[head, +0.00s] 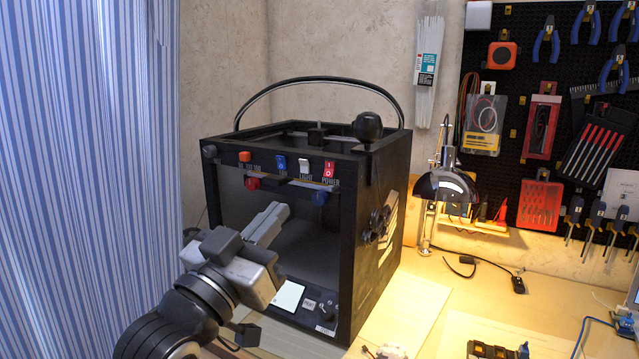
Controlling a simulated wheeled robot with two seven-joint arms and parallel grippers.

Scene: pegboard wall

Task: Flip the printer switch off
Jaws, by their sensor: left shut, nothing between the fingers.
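The printer (345,240) is a black open-frame box standing on the table, with a row of switches along its top front bar. The red switch (329,169) sits at the right end of the row above the label POWER. To its left are a white switch (304,165), a blue switch (280,162) and an orange one (245,157). Which way the red switch is tipped is too small to tell. My left gripper (277,212) is shut and empty, in front of the printer's opening, below and left of the red switch and apart from it. My right gripper is not in view.
A red knob (252,183) and a blue knob (320,197) show below the switch bar. A lit desk lamp (445,186) stands right of the printer. A striped curtain (80,150) hangs at left. A tool pegboard (550,80) covers the right wall.

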